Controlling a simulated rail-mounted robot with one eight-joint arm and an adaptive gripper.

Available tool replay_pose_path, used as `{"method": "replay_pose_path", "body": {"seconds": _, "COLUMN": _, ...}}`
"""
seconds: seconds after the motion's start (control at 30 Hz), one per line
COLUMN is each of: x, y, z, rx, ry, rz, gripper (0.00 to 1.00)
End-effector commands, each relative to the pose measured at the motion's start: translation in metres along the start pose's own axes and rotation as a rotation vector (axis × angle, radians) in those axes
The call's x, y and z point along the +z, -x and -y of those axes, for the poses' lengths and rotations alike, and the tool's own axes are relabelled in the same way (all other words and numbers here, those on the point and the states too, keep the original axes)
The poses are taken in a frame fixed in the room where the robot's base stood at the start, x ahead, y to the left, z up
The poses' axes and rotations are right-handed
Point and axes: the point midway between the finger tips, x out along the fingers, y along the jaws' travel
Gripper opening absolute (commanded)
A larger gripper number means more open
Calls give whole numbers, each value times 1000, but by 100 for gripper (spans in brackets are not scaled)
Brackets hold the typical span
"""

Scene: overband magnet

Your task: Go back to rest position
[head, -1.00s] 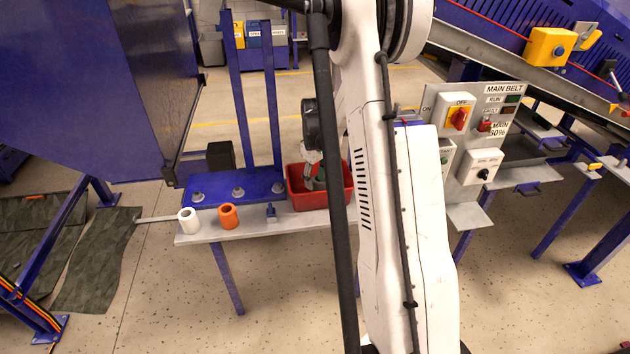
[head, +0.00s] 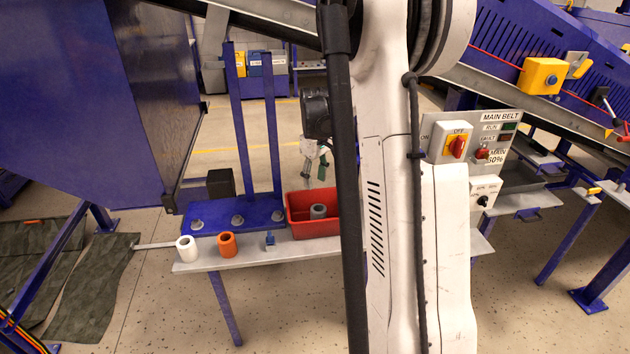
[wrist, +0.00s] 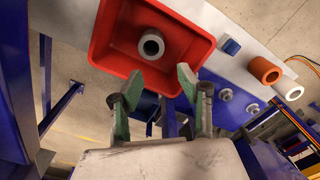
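My gripper (head: 318,160) hangs above the red bin in the head view, partly hidden behind my own arm. In the wrist view my gripper (wrist: 155,92) has its two green fingers spread well apart with nothing between them. The red bin (wrist: 108,42) is ahead of the fingertips and holds a grey ring-shaped piece (wrist: 151,44). The grey piece also shows in the head view (head: 318,211), lying in the red bin (head: 298,207), apart from the gripper.
On the grey shelf (head: 265,254) stand a white roll (head: 187,248), an orange roll (head: 227,244) and a small blue piece (head: 270,239). Blue posts (head: 273,130) rise behind. The main belt panel (head: 496,140) is at right, and a large blue housing (head: 85,95) at left.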

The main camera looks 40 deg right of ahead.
Motion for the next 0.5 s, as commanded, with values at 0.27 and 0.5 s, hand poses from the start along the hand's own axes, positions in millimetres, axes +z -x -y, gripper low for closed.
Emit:
{"method": "replay_pose_path", "body": {"seconds": 0.27, "x": 0, "y": 0, "z": 0, "rx": 0, "ry": 0, "rz": 0, "gripper": 36}}
{"method": "replay_pose_path", "body": {"seconds": 0.5, "x": 0, "y": 5, "z": 11, "rx": 8, "ry": 1, "rz": -11, "gripper": 36}}
